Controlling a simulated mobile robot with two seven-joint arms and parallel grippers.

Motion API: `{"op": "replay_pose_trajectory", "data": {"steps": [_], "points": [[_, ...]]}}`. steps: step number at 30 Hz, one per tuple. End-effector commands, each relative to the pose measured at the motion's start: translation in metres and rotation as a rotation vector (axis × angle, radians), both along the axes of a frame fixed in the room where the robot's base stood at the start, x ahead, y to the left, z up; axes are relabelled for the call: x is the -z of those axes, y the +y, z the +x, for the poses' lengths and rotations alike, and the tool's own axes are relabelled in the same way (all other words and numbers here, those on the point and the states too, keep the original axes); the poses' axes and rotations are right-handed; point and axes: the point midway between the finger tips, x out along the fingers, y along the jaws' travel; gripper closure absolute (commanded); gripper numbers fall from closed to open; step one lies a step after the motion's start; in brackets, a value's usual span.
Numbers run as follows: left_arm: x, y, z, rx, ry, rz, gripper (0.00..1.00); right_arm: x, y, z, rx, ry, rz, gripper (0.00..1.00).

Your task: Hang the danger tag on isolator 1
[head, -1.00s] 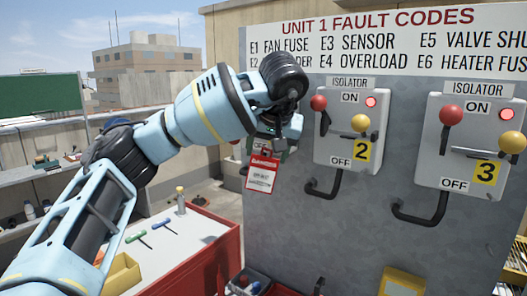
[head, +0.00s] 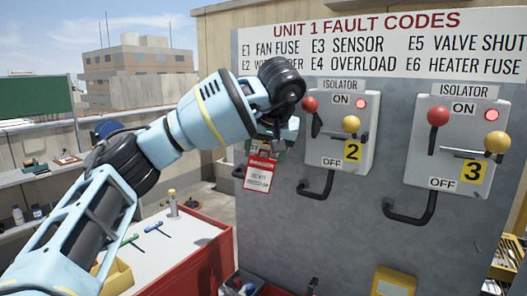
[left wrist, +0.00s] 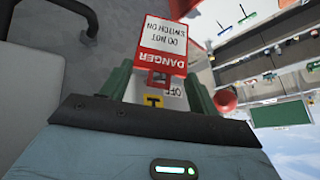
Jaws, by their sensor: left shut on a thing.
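The red and white danger tag (head: 260,172) hangs below my left gripper (head: 270,143) in the head view. The left wrist view shows the tag (left wrist: 163,42) upside down, held between green fingers (left wrist: 159,82). The gripper is shut on it. Isolator 1 is mostly hidden behind the gripper and wrist in the head view. In the left wrist view, part of isolator 1 (left wrist: 172,91) shows behind the tag, with OFF lettering and a yellow 1 label. A red knob (left wrist: 225,98) shows beside the right finger. I cannot tell whether the tag touches the isolator. My right gripper is not in view.
Isolator 2 (head: 326,157) and isolator 3 (head: 418,165) stand to the right on the grey panel (head: 350,235), with red and yellow knobs and black conduits below. A red-sided bench (head: 206,262) with tools stands at lower left. A yellow holder (head: 393,281) is low on the panel.

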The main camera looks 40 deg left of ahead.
Motion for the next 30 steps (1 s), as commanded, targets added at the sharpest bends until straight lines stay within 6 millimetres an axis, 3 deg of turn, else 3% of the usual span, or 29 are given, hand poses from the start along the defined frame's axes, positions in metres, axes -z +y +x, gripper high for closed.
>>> {"op": "replay_pose_trajectory", "data": {"steps": [8, 9, 15, 25, 30], "points": [[-0.001, 0.001, 0.002, -0.004, -0.015, -0.001, 0.72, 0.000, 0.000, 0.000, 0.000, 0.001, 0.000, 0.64], [-0.001, 0.001, 0.002, -0.004, -0.015, -0.001, 0.38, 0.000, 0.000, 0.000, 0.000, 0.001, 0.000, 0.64], [-0.001, 0.001, 0.002, -0.003, -0.012, -0.001, 0.14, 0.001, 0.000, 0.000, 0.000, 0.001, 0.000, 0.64], [-0.003, -0.002, 0.002, -0.001, -0.007, -0.001, 0.14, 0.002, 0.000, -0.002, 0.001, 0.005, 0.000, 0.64], [-0.011, -0.016, -0.006, 0.003, -0.012, 0.002, 0.14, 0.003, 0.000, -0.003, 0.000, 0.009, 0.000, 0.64]]}}
